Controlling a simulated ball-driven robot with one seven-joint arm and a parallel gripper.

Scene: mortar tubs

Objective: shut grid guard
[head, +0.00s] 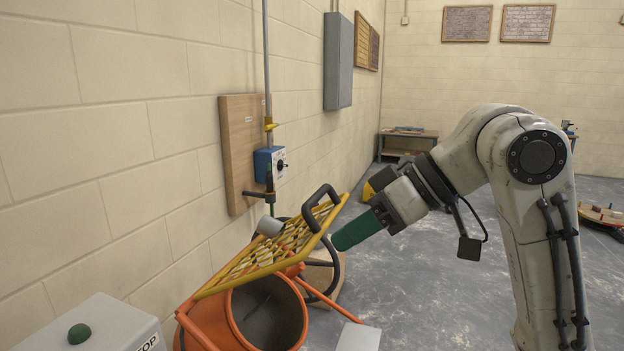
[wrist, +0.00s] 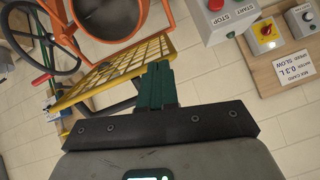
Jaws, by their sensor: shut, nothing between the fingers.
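The grid guard (head: 262,268) is a yellow framed mesh, raised and tilted over the orange mixer drum (head: 272,312), whose mouth shows uncovered below it. A black loop handle (head: 318,205) sits at the guard's raised end. My gripper (head: 340,241) has green fingers, shut and empty, close beside the raised end; I cannot tell whether they touch it. In the wrist view the shut fingers (wrist: 157,85) lie at the edge of the guard (wrist: 128,66), and the drum (wrist: 108,15) opens beyond it.
A black handwheel (wrist: 40,35) stands beside the drum. A grey control box (head: 98,328) with a green button is at the lower left. The block wall carries a wooden board (head: 240,140) with a pipe and blue box (head: 268,165).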

